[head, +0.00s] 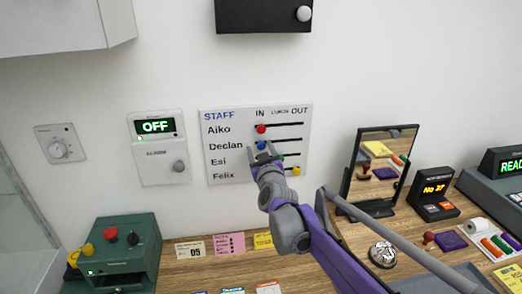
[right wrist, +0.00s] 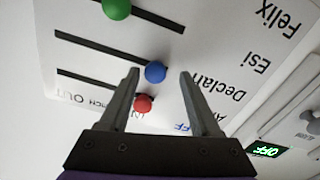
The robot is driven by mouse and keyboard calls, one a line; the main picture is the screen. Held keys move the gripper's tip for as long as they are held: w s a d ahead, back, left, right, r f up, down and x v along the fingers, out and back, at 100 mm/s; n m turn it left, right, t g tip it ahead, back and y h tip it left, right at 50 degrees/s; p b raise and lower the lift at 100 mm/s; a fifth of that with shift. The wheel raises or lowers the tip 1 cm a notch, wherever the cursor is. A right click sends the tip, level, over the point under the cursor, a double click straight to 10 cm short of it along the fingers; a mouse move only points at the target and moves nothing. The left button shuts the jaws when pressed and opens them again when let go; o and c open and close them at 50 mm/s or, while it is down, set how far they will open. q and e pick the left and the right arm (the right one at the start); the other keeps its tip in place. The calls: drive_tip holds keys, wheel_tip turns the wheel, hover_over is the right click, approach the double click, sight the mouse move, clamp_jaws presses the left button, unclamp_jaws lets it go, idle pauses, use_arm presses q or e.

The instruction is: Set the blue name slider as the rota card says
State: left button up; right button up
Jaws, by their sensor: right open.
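The white STAFF board (head: 225,170) hangs on the wall with rows Aiko, Declan, Esi and Felix and columns IN, LUNCH and OUT. The blue slider (head: 261,145) is at the IN end of Declan's slot; the right wrist view shows it too (right wrist: 155,72). My right gripper (head: 262,152) is open, its fingertips either side of the blue knob in the right wrist view; I cannot tell whether they touch it.
The red slider (right wrist: 143,103) is at IN, close to my fingers. The green one (right wrist: 117,8) is mid-slot and the yellow one (head: 296,170) is at OUT. A mirror (head: 378,170) stands right of the board. An OFF display panel (head: 158,148) is to its left.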

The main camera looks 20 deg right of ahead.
drive_tip(key=shift+d, duration=0.15)
drive_tip(key=b+v, duration=0.1)
drive_tip(key=v, duration=1)
drive_tip(key=shift+w+f, duration=0.1)
drive_tip(key=s+a+f+n+g+y+p, duration=0.15)
drive_tip(key=s+a+f+g+y, duration=0.4)
drive_tip(key=s+a+f, duration=0.65)
drive_tip(key=s+d+f+m+g+h, duration=0.1)
drive_tip(key=s+f+g, duration=0.5)
drive_tip(key=s+f, duration=0.7)
drive_tip(key=shift+s+d+m+p, duration=0.35)
drive_tip(key=shift+s+d, duration=0.4)
drive_tip(key=shift+s, duration=0.05)
